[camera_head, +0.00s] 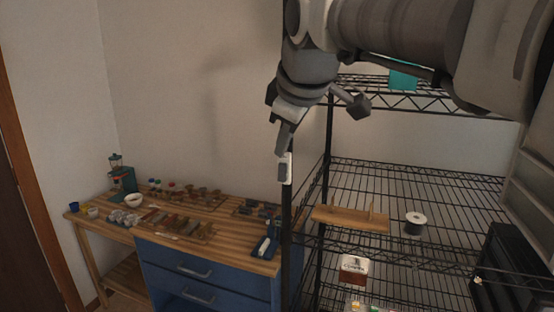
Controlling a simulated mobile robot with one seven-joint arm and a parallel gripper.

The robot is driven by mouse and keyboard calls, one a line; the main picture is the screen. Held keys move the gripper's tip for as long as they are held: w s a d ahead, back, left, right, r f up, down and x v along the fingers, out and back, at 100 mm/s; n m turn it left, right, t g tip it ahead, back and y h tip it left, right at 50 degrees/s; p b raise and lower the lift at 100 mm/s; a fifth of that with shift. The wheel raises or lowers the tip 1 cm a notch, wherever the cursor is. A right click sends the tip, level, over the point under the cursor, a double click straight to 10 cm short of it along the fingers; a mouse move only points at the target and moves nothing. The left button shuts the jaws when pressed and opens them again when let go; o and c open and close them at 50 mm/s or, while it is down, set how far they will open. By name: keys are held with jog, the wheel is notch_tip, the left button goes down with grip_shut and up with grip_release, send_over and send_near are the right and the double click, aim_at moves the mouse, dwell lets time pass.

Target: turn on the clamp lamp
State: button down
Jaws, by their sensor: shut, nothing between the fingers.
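My gripper (283,172) hangs down from my arm in the upper middle of the view, its fingers shut and empty. Its tips are in front of or beside a small white plate-like piece (289,168) at the black rack post. I cannot tell whether they touch it. I cannot clearly make out a clamp lamp or its switch. My arm covers much of the upper right and may hide it. No lit lamp shows.
A black wire rack (430,178) fills the right, holding a wooden piece (348,219), a spool (415,222) and a labelled box (353,268). At the left, a wood-topped workbench (225,235) with blue drawers (205,268) carries many small items. Bare wall stands above it.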

jog(key=shift+v, duration=1.2)
jog(key=f+b, duration=0.1)
jog(key=b, duration=0.3)
jog(key=shift+s+f+g, duration=0.1)
jog(key=shift+f+g, duration=0.1)
jog(key=shift+g, duration=0.2)
jog(key=shift+r, duration=0.1)
